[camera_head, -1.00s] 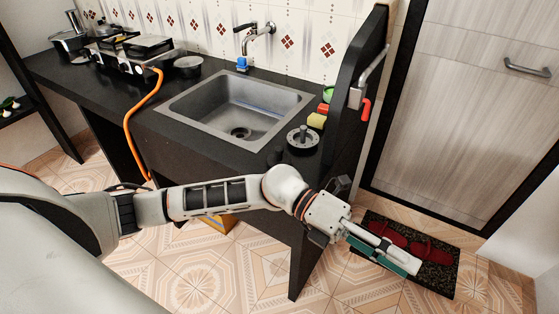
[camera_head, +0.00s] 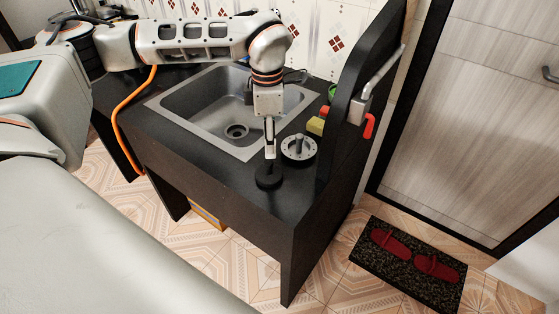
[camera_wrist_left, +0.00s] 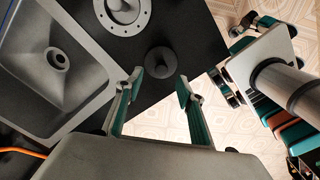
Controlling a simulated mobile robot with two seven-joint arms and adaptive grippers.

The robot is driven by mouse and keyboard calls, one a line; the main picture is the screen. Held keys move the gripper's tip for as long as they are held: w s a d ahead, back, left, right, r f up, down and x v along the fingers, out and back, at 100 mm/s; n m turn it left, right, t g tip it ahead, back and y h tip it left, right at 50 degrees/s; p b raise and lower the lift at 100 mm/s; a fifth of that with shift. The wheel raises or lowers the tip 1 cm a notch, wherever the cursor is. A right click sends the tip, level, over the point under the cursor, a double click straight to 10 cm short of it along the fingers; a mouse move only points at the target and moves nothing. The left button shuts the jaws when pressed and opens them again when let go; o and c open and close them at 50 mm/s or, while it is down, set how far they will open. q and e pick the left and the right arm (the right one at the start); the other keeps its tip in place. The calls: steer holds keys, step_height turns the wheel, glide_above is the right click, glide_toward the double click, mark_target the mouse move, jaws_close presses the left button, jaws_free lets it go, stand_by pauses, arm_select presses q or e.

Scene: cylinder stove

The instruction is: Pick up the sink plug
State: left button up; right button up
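The black sink plug (camera_head: 268,176), a round disc with an upright knob, sits on the dark counter near its front edge, right of the sink. It shows beyond the fingertips in the left wrist view (camera_wrist_left: 161,62). My left gripper (camera_head: 270,152) points down just above the plug. In the left wrist view the gripper (camera_wrist_left: 160,84) is open and empty, its fingers apart to either side of the plug's line. In the head view the fingertips overlap the knob's top; I cannot tell whether they touch. My right gripper is not seen.
A grey perforated strainer (camera_head: 299,147) stands close right of the plug. The steel sink (camera_head: 205,108) lies to the left. A yellow sponge (camera_head: 315,126) and a black upright side panel (camera_head: 352,95) are on the right. A mat (camera_head: 378,266) with red slippers lies on the floor.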

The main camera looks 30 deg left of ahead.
mark_target(269, 162)
arm_select(q)
steer(key=shift+s+a+f, duration=0.1)
steer(key=shift+s+f, duration=0.1)
steer(key=shift+f, duration=1)
steer(key=shift+s+f, duration=0.1)
steer(key=shift+f, duration=0.25)
step_height(269, 162, down, 4)
steer(key=shift+r, duration=0.25)
steer(key=shift+f, duration=0.55)
steer(key=c, duration=0.9)
jaws_close()
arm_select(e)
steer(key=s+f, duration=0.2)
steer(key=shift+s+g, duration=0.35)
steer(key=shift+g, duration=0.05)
